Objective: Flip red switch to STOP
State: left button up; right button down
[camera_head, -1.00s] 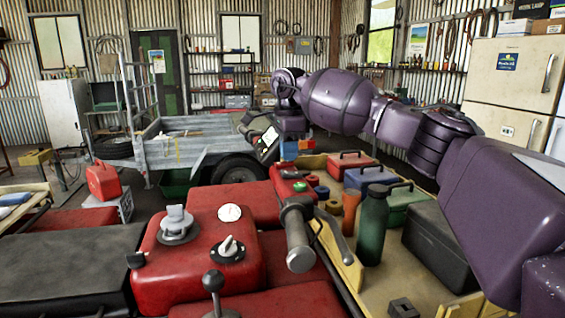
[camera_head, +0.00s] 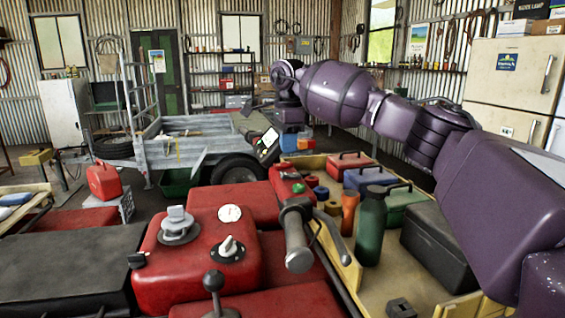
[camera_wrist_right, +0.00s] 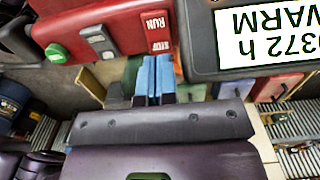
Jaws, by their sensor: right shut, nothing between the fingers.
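The red switch (camera_wrist_right: 157,32), with white RUN and STOP lettering, shows upside down on the red control housing in the right wrist view. The red control housing (camera_head: 290,178) stands beside the handlebar grip in the head view. There the switch is too small to read. My right gripper (camera_wrist_right: 153,65) has its blue fingers together and empty, with their tips just short of the STOP end in the picture. I cannot tell whether they touch it. In the head view my right gripper (camera_head: 289,141) hangs behind the housing. My left gripper is not in view.
The handlebar grip (camera_head: 298,245) and red tank (camera_head: 200,260) are in front. A bottle (camera_head: 371,225) and toolboxes stand to the right.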

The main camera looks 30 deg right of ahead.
aim_at(288, 162)
jog(key=shift+r+p, duration=0.45)
jog(key=shift+r, duration=1.65)
jog(key=shift+f, duration=0.1)
